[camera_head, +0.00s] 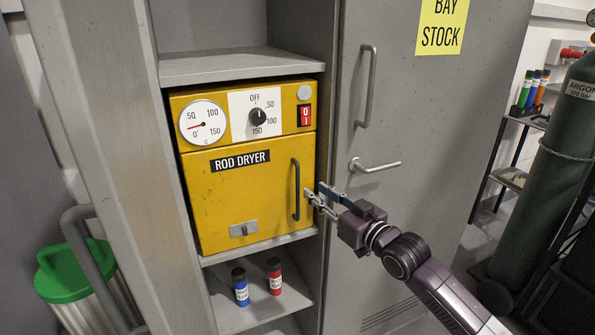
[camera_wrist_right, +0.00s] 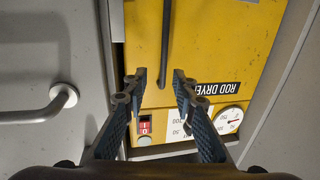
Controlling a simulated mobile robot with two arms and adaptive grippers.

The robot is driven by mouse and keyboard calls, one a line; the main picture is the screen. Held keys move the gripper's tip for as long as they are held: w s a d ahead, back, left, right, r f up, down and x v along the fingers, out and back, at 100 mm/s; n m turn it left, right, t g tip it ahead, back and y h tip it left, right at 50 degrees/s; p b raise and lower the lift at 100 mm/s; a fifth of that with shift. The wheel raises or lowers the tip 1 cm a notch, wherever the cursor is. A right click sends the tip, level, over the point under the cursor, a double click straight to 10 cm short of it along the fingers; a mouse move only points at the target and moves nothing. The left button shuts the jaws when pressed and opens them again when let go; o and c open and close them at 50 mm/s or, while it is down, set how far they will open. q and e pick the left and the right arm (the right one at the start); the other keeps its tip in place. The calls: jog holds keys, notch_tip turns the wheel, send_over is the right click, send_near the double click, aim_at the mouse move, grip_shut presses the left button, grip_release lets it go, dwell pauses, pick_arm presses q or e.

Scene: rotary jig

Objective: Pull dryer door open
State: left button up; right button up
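The yellow rod dryer (camera_head: 247,160) sits on a shelf in the grey cabinet. Its door (camera_head: 240,200) is shut, with a ROD DRYER label and a dark vertical bar handle (camera_head: 296,190) on its right side. My right gripper (camera_head: 313,194) is just right of the handle, pointing at the door. In the right wrist view my right gripper (camera_wrist_right: 160,78) is open, and the handle (camera_wrist_right: 171,45) shows between and beyond the fingertips. I cannot tell whether either finger touches it. A small latch plate (camera_head: 243,230) is low on the door. My left gripper is out of view.
A grey cabinet door (camera_head: 430,110) with a handle (camera_head: 368,85) and a lever (camera_head: 375,166) stands right of the dryer. A blue canister (camera_head: 239,287) and a red canister (camera_head: 274,277) stand on the shelf below. A green-lidded bin (camera_head: 75,270) is at left.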

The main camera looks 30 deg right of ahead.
aim_at(299, 180)
jog(key=w, duration=0.1)
jog(key=w+a, duration=0.1)
jog(key=w+p, duration=0.1)
jog(key=shift+w+a+r, duration=0.1)
jog(key=shift+a+r, duration=0.1)
jog(key=shift+r, duration=0.2)
jog(key=shift+w+f, duration=0.25)
jog(key=shift+w, duration=0.95)
jog(key=shift+w+a, duration=0.1)
jog(key=shift+w, duration=0.45)
jog(key=shift+c, duration=0.2)
jog(key=c, duration=0.5)
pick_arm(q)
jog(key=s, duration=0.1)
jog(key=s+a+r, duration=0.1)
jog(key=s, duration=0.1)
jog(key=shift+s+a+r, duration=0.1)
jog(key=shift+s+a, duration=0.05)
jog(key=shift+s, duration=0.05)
pick_arm(e)
grip_shut()
